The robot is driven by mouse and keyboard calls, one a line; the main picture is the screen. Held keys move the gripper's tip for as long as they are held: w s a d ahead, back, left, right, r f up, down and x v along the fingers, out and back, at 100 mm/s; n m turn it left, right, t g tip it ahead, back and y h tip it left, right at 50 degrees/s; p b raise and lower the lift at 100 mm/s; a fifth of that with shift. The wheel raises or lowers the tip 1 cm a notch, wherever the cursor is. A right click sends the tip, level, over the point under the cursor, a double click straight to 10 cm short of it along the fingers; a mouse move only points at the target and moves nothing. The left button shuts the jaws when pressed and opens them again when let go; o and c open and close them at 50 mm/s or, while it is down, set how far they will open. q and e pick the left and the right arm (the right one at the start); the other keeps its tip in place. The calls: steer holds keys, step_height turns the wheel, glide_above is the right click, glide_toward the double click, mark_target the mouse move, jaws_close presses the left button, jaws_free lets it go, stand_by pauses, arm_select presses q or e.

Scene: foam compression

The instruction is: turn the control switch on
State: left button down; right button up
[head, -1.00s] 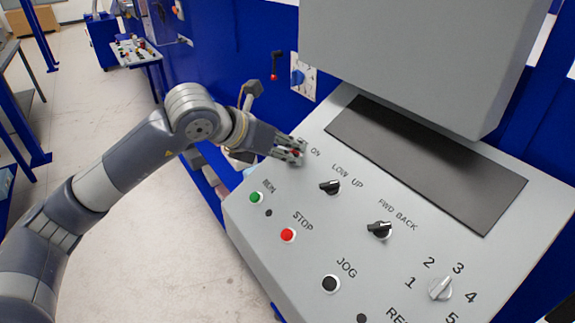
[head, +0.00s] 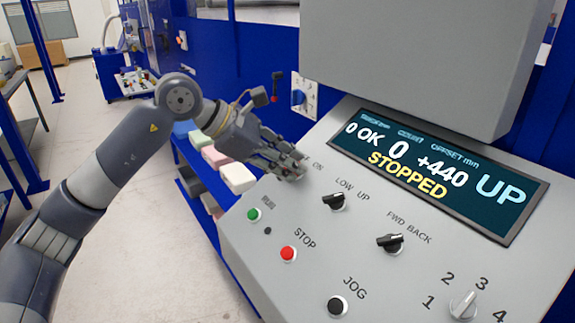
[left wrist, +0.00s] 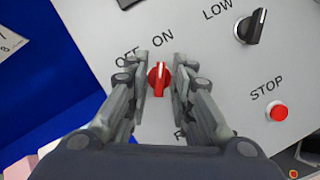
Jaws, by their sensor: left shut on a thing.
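The control switch (left wrist: 158,80) is a red knob with a pale pointer line, on the grey panel between the printed OFF and ON labels. In the left wrist view its pointer is near upright, leaning slightly toward ON. My left gripper (head: 297,167) is at the panel's upper left corner and hides the knob in the head view. In the left wrist view the fingers of my left gripper (left wrist: 159,75) stand on both sides of the knob, shut on it. My right gripper is not in view.
The grey control panel (head: 300,285) carries a LOW/UP knob (head: 335,201), a FWD/BACK knob (head: 390,242), a green button (head: 253,214), a red STOP button (head: 288,254) and a black JOG button (head: 337,305). Foam blocks (head: 237,177) lie on a shelf behind my left arm.

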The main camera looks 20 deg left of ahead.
arm_select(q)
steer(key=shift+r+m, duration=0.1)
steer(key=shift+m, duration=0.8)
steer(key=c, duration=1.7)
jaws_free()
steer(key=shift+a, duration=0.1)
steer(key=v, duration=1.2)
steer(key=shift+w+a+r, duration=0.1)
steer(key=shift+w, duration=0.05)
